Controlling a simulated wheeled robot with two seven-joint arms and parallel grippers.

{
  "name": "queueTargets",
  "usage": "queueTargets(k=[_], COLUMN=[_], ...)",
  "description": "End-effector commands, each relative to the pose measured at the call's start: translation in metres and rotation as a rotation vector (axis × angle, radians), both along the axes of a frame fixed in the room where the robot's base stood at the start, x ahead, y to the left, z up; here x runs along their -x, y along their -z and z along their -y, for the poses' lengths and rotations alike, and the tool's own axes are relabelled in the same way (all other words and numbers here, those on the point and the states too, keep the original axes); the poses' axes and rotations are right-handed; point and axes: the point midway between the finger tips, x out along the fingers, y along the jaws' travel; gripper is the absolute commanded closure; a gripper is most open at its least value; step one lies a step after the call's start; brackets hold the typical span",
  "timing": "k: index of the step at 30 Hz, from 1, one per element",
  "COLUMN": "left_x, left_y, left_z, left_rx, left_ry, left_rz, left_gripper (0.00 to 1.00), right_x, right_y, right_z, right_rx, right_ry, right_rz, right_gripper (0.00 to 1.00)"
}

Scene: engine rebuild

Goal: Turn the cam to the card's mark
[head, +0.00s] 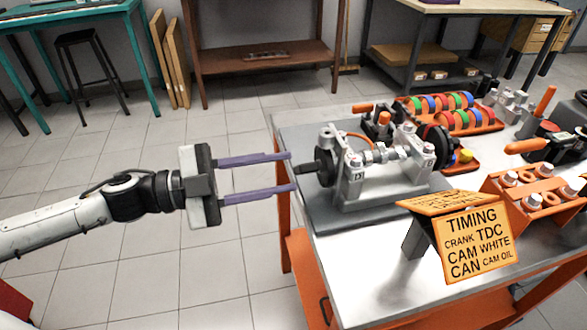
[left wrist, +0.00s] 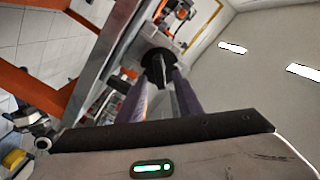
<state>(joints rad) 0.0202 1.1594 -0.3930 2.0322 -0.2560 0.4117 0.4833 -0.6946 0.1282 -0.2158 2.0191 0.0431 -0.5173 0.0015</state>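The cam (head: 378,155) is a metal lobed shaft lying across a grey stand (head: 385,195) on the bench. A black round knob with a short handle (head: 322,169) is at its left end. The orange card (head: 474,240) reads "TIMING, CRANK TDC, CAM WHITE, CAN CAM OIL". My left gripper (head: 291,172) is open, its two purple fingers pointing right, with the tips beside the knob's handle; contact cannot be told. The left wrist view shows the dark knob (left wrist: 158,66) beyond the fingers. My right gripper is not in view. The knob's marks are too small to read.
The bench top (head: 365,290) has clear room at the front left. An orange tray with metal parts (head: 535,195) stands at right, and racks of coloured rings (head: 450,110) stand behind. The floor left of the bench is free.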

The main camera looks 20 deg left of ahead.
Motion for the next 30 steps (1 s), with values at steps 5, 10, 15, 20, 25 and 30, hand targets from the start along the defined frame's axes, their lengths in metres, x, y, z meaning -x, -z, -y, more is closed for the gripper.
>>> queueTargets(k=[5,10,15,20,25,30], left_x=[-0.011,-0.017,-0.019,-0.018,-0.018,-0.018], left_y=[-0.002,-0.001,0.000,0.000,0.000,0.000], left_z=[0.015,0.025,0.027,0.027,0.027,0.027], left_rx=[0.002,0.001,0.001,-0.001,-0.001,-0.001], left_ry=[-0.001,0.000,-0.001,-0.001,-0.001,-0.001], left_rz=[0.002,0.002,0.000,0.000,0.000,0.000], left_gripper=[0.68,0.68,0.68,0.68,0.90,1.00], right_x=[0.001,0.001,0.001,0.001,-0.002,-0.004], right_y=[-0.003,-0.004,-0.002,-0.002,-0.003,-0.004], right_z=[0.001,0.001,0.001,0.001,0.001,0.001], right_rx=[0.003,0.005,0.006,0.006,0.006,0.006], right_ry=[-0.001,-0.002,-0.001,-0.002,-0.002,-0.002], right_rz=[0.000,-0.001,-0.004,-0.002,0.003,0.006], right_gripper=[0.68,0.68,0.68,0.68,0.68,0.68])
